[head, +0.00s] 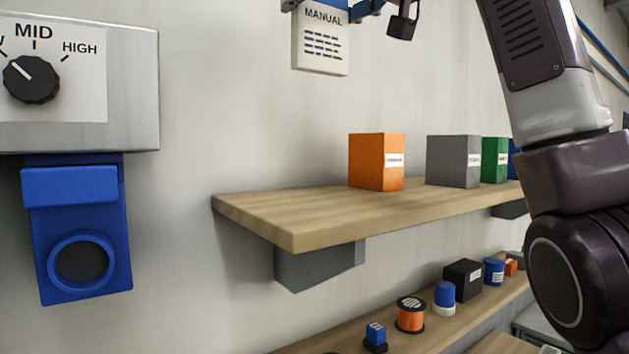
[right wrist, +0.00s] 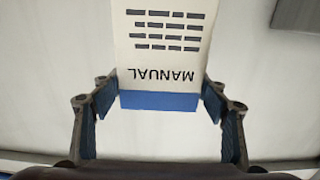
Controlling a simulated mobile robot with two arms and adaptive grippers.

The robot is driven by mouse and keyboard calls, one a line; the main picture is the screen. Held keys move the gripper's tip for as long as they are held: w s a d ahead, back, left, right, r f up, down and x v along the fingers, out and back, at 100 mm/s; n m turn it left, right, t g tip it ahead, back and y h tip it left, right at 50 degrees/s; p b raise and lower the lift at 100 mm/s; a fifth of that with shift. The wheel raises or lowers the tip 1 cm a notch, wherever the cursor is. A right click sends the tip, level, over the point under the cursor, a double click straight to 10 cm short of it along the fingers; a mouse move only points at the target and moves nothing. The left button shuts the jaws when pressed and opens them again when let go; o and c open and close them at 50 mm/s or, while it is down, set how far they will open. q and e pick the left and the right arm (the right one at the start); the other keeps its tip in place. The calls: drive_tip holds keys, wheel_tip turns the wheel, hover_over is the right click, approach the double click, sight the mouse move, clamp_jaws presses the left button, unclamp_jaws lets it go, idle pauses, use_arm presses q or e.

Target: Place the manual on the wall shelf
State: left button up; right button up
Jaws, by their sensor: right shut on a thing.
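The manual (head: 321,42), a white block with a blue end and printed lines, hangs at the top of the head view, above the wall shelf and clear of it. My right gripper (right wrist: 160,98) is shut on the manual (right wrist: 165,52), with a finger on each side near its blue end. In the head view the gripper is mostly cut off by the top edge. The wooden wall shelf (head: 290,218) runs from centre to right, its near left part bare. My left gripper is not in view.
An orange box (head: 368,162), a grey box (head: 450,161), a green box (head: 494,160) and a partly hidden blue one stand on the shelf. A lower shelf (head: 430,338) holds several small items. A metal dial panel (head: 135,90) and blue holder (head: 118,245) are at left.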

sight(328, 45)
drive_tip(key=f, duration=0.4)
drive_tip(key=d+f, duration=0.1)
drive_tip(key=shift+s+f+b, duration=0.25)
drive_tip(key=shift+f+b, duration=0.1)
drive_tip(key=shift+f, duration=0.05)
use_arm(q)
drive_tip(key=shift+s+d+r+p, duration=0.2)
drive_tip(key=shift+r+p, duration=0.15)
drive_tip(key=shift+p, duration=0.2)
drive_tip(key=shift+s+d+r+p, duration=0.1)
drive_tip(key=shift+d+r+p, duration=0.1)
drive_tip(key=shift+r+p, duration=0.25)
use_arm(e)
wheel_tip(328, 45, down, 14)
drive_tip(key=shift+w+a+r, duration=0.1)
drive_tip(key=shift+r, duration=0.1)
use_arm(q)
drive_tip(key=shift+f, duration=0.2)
use_arm(e)
drive_tip(key=o, duration=1.2)
drive_tip(key=shift+a+f, duration=0.1)
drive_tip(key=shift+o, duration=0.2)
